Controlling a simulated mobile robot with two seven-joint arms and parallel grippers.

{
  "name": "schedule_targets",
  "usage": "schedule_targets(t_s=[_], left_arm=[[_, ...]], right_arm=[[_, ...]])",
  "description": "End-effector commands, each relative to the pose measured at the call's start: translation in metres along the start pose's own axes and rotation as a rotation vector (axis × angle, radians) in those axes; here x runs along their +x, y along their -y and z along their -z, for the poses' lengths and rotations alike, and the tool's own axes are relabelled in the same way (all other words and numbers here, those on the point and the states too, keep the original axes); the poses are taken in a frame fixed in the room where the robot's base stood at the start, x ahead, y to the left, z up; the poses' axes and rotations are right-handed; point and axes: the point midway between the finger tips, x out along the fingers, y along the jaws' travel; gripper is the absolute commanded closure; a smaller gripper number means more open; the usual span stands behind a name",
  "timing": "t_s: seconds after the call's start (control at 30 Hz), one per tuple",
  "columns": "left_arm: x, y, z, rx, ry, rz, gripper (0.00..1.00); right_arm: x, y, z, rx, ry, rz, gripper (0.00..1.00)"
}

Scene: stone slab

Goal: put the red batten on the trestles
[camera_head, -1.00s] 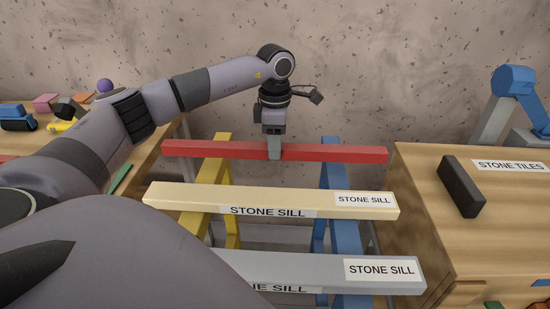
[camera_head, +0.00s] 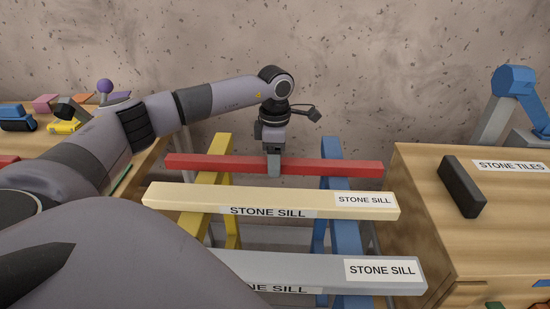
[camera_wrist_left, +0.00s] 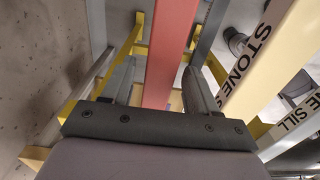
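The red batten (camera_head: 330,168) lies across the back part of the yellow trestle (camera_head: 216,146) and the blue trestle (camera_head: 332,148), roughly level, and looks to be resting on both. My left gripper (camera_head: 274,170) reaches down over the batten's middle. In the left wrist view the red batten (camera_wrist_left: 168,60) passes between the fingers of the left gripper (camera_wrist_left: 158,75), with a gap at the left finger, so the gripper looks open around it. My right gripper is out of view.
A cream stone sill (camera_head: 240,196) and a grey stone sill (camera_head: 320,270) lie across the trestles in front of the batten. A wooden bench (camera_head: 430,185) with a dark block (camera_head: 462,187) stands right. A cluttered bench (camera_head: 145,165) stands left. A wall is behind.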

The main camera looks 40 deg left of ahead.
Motion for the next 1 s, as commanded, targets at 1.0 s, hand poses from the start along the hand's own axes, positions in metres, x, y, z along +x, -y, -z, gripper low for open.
schedule_targets(t_s=[1.0], left_arm=[[-0.123,0.000,0.000,0.001,0.000,0.000,0.41]], right_arm=[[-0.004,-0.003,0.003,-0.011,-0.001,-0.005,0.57]])
